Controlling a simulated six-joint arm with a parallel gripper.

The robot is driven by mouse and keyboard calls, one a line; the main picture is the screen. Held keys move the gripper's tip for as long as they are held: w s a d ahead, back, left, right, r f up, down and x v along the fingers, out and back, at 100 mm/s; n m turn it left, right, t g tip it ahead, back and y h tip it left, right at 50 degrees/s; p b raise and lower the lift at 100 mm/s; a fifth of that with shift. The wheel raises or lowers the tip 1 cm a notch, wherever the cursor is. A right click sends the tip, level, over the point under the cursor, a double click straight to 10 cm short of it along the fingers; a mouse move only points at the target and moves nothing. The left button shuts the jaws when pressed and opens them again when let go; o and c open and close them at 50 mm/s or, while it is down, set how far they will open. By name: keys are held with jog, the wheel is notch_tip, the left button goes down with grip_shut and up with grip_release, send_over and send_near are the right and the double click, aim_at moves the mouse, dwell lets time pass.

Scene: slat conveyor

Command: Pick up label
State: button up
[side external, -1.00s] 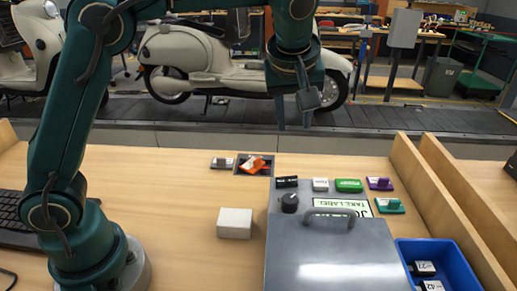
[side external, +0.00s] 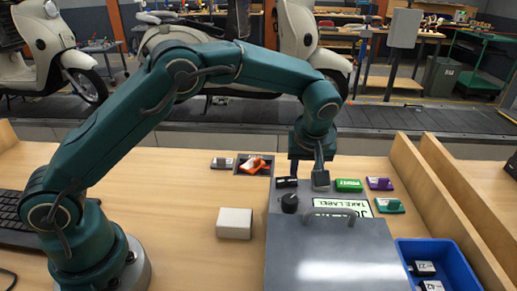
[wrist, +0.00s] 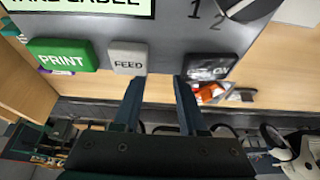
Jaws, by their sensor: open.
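A grey label machine (side external: 335,262) on the bench has a pale screen (side external: 342,208) with "TAKE LABEL" on it; the screen's lower edge also shows in the wrist view (wrist: 100,5). I cannot make out a loose printed label at the machine. My gripper (wrist: 157,84) is open and empty, pointing down by the machine's far edge. In the wrist view its fingertips are near the grey FEED button (wrist: 128,58) and the black rocker switch (wrist: 207,68). The green PRINT button (wrist: 62,55) is left of FEED.
Purple (side external: 379,184) and teal (side external: 389,205) pieces sit right. A blue bin (side external: 463,265) holds dark pieces with white tags. A wooden wall (side external: 450,205) borders the right.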

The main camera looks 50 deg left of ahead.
jog(key=x, duration=0.4)
jog(key=shift+f, duration=0.15)
grip_shut()
